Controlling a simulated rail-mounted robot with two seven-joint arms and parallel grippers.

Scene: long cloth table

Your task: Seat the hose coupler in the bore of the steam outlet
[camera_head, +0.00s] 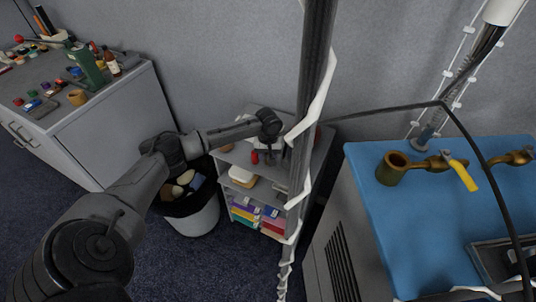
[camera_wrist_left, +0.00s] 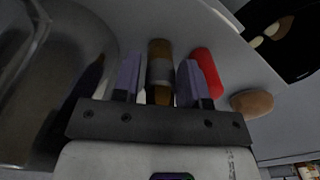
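My left gripper (camera_head: 273,143) is over the top of a small shelf unit. In the left wrist view its two fingers (camera_wrist_left: 160,82) are apart, one on each side of a brown cylinder with a grey band (camera_wrist_left: 160,68), with narrow gaps visible. This cylinder may be the hose coupler; I cannot tell for sure. A brass cup-shaped fitting (camera_head: 391,170), apparently the steam outlet, stands on the blue top at right. Its open bore faces up, and a yellow lever handle (camera_head: 463,175) is beside it. My right gripper is not in view.
A red cylinder (camera_wrist_left: 207,73) and a tan rounded object (camera_wrist_left: 252,103) lie close right of the fingers. The shelf unit (camera_head: 240,158) stands beside a bin (camera_head: 196,222). A dark upright with white wrapping (camera_head: 318,60) and a black cable (camera_head: 385,112) cross the view.

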